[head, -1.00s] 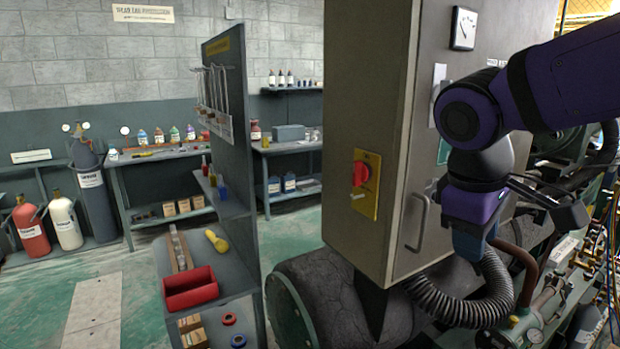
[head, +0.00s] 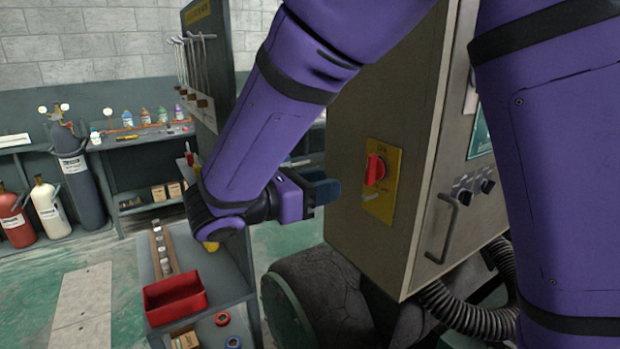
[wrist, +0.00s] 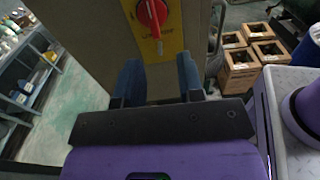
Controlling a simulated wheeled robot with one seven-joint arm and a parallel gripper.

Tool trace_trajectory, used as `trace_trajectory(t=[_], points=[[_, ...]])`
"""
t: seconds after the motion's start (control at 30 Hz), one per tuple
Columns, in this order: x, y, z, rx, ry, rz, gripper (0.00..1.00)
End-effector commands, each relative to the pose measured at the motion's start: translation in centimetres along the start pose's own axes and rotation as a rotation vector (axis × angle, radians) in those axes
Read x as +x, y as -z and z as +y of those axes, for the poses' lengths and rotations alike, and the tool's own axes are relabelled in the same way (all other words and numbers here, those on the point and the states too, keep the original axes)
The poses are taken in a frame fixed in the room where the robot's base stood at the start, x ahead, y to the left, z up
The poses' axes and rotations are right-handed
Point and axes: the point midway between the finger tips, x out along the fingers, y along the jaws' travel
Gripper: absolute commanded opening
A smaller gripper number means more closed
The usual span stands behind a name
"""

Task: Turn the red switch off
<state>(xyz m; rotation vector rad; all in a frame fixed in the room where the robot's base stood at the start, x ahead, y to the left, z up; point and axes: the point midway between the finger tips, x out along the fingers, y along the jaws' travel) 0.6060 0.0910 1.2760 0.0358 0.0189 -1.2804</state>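The red switch (head: 375,169) is a rotary knob on a yellow plate (head: 379,205) on the side of a grey cabinet (head: 350,110). Its handle looks roughly upright in the head view. The red switch also shows at the top of the wrist view (wrist: 152,12), partly cut off by the frame edge. My gripper (head: 328,190) is just left of the switch in the head view, apart from it. In the wrist view my gripper (wrist: 160,80) has its two blue fingers spread, with nothing between them and the yellow plate beyond.
A cabinet door handle (head: 441,228) and black knobs (head: 475,190) are on the cabinet's adjoining face. A shelf unit with a red bin (head: 174,297) stands at the left. Wooden crates (wrist: 240,70) show right in the wrist view. A black corrugated hose (head: 470,312) runs below the cabinet.

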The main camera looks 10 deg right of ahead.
Motion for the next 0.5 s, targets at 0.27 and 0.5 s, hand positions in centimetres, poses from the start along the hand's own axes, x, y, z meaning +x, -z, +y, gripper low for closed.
trace_trajectory(t=[0.27,0.5], points=[[-0.2,0.2,0.5,-0.018,-0.025,-0.037,0.35],[2.1,0.1,0.5,-0.017,-0.022,-0.035,0.35]])
